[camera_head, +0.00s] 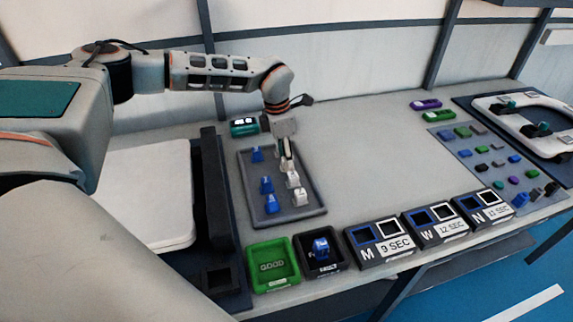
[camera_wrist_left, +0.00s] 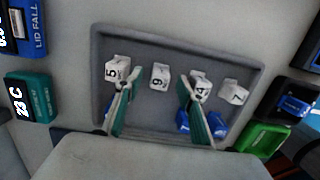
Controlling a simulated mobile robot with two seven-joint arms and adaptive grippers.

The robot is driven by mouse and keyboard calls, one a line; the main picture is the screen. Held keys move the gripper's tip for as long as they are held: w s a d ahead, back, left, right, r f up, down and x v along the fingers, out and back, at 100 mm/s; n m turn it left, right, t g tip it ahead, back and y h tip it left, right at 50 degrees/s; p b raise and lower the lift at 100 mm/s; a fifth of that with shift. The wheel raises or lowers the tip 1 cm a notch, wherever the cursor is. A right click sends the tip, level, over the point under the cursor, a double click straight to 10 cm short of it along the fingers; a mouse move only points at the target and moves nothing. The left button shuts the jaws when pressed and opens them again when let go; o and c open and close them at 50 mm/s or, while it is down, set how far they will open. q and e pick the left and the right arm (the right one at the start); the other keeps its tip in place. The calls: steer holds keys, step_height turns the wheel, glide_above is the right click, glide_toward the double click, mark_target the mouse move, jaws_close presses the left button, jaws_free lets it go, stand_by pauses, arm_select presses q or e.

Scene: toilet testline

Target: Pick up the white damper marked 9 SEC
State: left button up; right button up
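The white damper marked 9 (camera_wrist_left: 160,76) stands in the grey tray (camera_wrist_left: 250,72), between white dampers marked 5 (camera_wrist_left: 117,68) and apparently 4 (camera_wrist_left: 201,85). Only the digit 9 is readable on it. Another white damper marked 7 (camera_wrist_left: 233,92) stands to the right. My left gripper (camera_wrist_left: 157,88) is open, with its fingers on either side of the 9 damper in the wrist view and nothing held. In the head view the left gripper (camera_head: 285,152) is over the tray (camera_head: 246,178), partly hiding the white dampers. My right gripper is not in view.
Blue dampers (camera_head: 267,185) stand in the tray's left half. A green GOOD bin (camera_head: 273,266) and a black bin (camera_head: 333,262) holding a blue damper stand in front. Labelled boxes (camera_head: 392,246) line the front edge. The table's middle (camera_head: 365,150) is clear.

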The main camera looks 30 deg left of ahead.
arm_select(q)
jaws_close()
steer(key=shift+r, duration=0.1)
